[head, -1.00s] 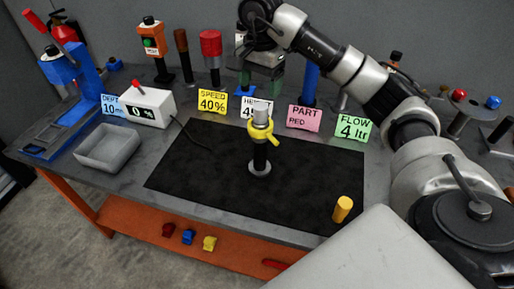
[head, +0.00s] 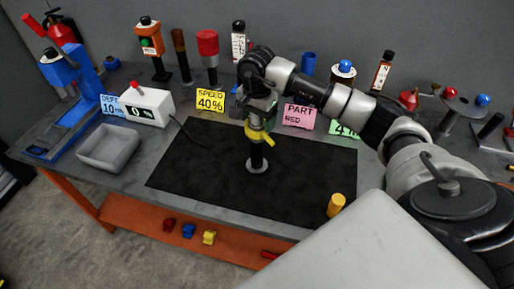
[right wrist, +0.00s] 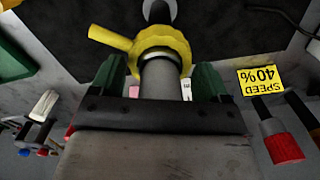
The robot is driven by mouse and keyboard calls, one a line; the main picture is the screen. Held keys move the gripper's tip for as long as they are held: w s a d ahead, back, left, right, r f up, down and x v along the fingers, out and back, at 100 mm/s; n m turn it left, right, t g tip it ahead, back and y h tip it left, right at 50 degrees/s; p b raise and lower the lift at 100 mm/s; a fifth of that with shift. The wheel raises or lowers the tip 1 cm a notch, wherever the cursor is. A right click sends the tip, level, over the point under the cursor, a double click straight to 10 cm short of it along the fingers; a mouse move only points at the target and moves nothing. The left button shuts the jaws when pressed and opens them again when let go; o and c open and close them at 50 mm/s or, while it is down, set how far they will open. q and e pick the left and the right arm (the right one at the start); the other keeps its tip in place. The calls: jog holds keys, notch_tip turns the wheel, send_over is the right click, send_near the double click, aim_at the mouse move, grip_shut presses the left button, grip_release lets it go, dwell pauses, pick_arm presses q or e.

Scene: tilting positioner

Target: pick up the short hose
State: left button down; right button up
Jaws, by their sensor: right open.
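I cannot tell for certain which thing is the short hose. A light grey cylinder (right wrist: 160,78), likely it, stands on the black post in the middle of the mat, with a yellow collar (head: 259,134) around its lower part; the collar also shows in the right wrist view (right wrist: 158,42). My right gripper (head: 261,106) is at the top of the post and hides most of the cylinder in the head view. In the right wrist view its green fingers are open, one on each side of the cylinder. My left gripper is not in view.
The black mat (head: 205,185) is mostly clear, with a short yellow cylinder (head: 336,205) at its front right. Behind stand the yellow SPEED card (head: 210,100) and pink PART card (head: 299,115). A grey tray (head: 108,147) and white display box (head: 148,107) are at left.

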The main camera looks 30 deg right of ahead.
grip_shut()
jog(key=shift+r, duration=0.1)
jog(key=shift+r, duration=0.1)
dwell(0.5)
